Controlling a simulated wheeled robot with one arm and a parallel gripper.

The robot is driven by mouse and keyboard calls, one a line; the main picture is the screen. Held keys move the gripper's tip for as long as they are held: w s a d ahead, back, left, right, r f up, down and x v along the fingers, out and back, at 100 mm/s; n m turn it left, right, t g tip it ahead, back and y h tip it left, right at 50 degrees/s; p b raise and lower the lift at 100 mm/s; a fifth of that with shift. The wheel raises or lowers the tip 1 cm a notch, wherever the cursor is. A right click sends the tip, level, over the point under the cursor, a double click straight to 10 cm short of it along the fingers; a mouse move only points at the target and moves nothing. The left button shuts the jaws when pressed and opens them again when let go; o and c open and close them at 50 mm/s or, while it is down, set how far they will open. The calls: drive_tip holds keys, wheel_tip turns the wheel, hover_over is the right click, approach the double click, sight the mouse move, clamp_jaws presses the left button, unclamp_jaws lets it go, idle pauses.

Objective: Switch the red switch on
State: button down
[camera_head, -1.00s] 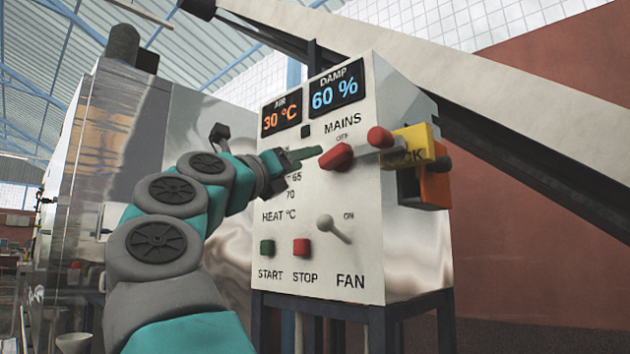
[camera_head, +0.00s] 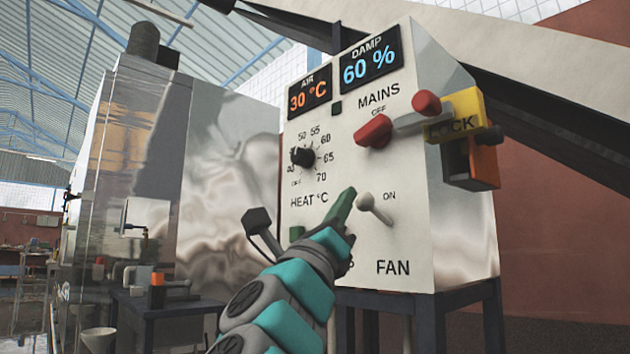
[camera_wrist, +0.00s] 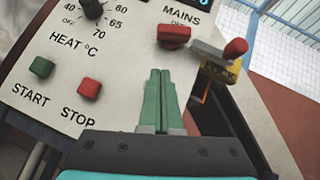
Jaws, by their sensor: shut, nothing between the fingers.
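The red MAINS switch has a red hub (camera_head: 373,131) under the word OFF and a grey lever reaching right to a red knob (camera_head: 427,103). The hub (camera_wrist: 174,36) and knob (camera_wrist: 236,48) also show in the wrist view. My gripper (camera_head: 346,198) is shut and empty, with its green fingertips together. In the head view it appears below the switch, beside the FAN toggle (camera_head: 375,208). In the wrist view the fingertips (camera_wrist: 161,75) point up towards the hub, with a gap between. I cannot tell whether they touch the panel.
A yellow LOCK block (camera_head: 456,115) with an orange part (camera_head: 484,163) sits at the panel's right side, by the knob. The HEAT dial (camera_head: 303,157) is left of the switch. The green START (camera_wrist: 42,67) and red STOP (camera_wrist: 89,89) buttons are lower left.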

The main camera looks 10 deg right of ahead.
drive_tip(key=p, duration=0.2)
approach(362, 146)
drive_tip(key=w+d, duration=0.2)
drive_tip(key=d, duration=0.1)
drive_tip(key=shift+w+d, duration=0.1)
drive_tip(key=shift+d, duration=0.15)
drive_tip(key=r, duration=0.1)
drive_tip(key=r+p, duration=0.1)
drive_tip(key=w+r, duration=0.1)
drive_tip(key=shift+a+r+p, duration=0.3)
drive_tip(key=shift+a+r, duration=0.1)
